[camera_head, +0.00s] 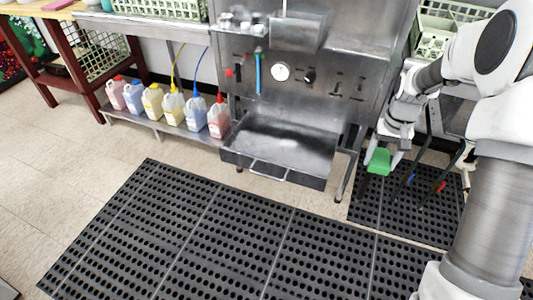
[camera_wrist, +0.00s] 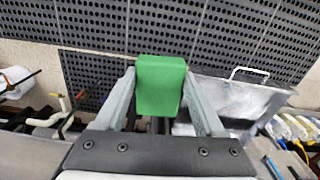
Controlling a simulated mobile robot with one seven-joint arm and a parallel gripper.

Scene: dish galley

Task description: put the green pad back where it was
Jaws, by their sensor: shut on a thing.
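The green pad (camera_head: 379,161) is a small block, held in the air at the right of the head view. It also shows in the middle of the wrist view (camera_wrist: 160,86). My gripper (camera_head: 380,160) is shut on the pad, with one grey finger on each side of it in the wrist view (camera_wrist: 160,95). The pad is over the dark perforated floor mat, to the right of the steel machine. I cannot tell which spot the pad came from.
A steel dishwashing machine (camera_head: 290,85) stands at the back, its front tray (camera_head: 283,145) jutting out. Several coloured jugs (camera_head: 173,104) line a low shelf. A wooden table (camera_head: 65,14) holds a pink pad (camera_head: 57,5) and a crate. Perforated mats (camera_head: 200,225) cover the open floor.

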